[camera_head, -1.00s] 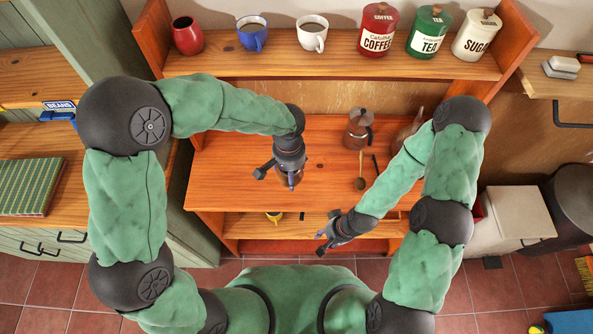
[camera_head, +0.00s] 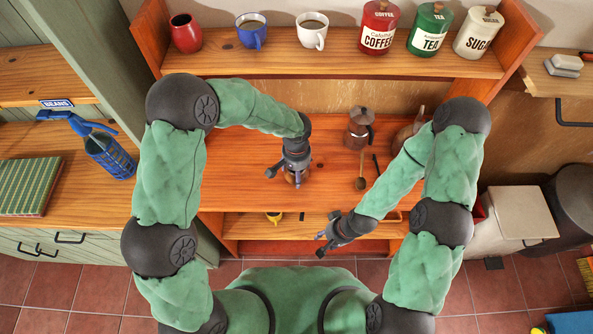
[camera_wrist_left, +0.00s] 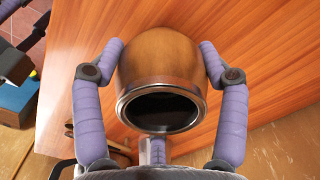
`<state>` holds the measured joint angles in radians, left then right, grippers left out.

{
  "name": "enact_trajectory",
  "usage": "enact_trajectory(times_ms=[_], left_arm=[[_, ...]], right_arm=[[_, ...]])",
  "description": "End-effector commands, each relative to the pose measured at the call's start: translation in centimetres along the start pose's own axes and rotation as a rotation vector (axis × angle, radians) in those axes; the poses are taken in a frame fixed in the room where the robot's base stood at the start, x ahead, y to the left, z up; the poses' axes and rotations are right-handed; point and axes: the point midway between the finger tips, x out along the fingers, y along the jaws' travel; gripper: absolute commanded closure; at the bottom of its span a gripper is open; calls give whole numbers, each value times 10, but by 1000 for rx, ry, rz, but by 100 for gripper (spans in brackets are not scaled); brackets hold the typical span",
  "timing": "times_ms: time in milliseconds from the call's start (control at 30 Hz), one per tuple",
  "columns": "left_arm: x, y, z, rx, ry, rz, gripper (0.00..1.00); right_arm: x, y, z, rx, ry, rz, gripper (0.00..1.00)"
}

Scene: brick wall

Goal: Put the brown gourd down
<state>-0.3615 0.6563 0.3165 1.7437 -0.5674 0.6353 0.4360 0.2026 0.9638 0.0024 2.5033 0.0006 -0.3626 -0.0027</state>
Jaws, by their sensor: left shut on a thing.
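The brown gourd (camera_wrist_left: 160,62) has a metal rim and a dark opening, and fills the middle of the left wrist view. My left gripper (camera_head: 296,174) is shut on it, with one purple finger on each side. In the head view the gripper mostly hides the gourd, over the left-middle part of the wooden worktop (camera_head: 240,183). I cannot tell whether the gourd touches the wood. My right gripper (camera_head: 321,245) is open and empty, in front of the worktop's front edge and apart from the gourd.
A moka pot (camera_head: 359,130) and a wooden spoon (camera_head: 361,172) are right of the gourd. A brown object (camera_head: 408,132) is partly hidden by my right arm. Mugs and canisters line the upper shelf (camera_head: 280,66). The worktop's left part is free.

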Motion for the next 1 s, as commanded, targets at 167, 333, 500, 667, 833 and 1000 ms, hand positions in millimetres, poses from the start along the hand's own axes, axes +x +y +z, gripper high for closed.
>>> enact_trajectory(times_ms=[167,333,500,667,833,1000], left_arm=[[0,0,0,0,2,0,69],[2,0,0,0,1,0,9],[2,0,0,0,1,0,3],[2,0,0,0,1,0,3],[-2,0,0,0,0,0,3],[-26,0,-1,-2,5,0,3]], right_arm=[[1,0,0,0,0,0,60],[3,1,0,0,0,0,60],[3,1,0,0,0,0,60],[3,1,0,0,0,0,60],[-1,0,0,0,0,0,60],[-4,-2,0,0,0,0,60]])
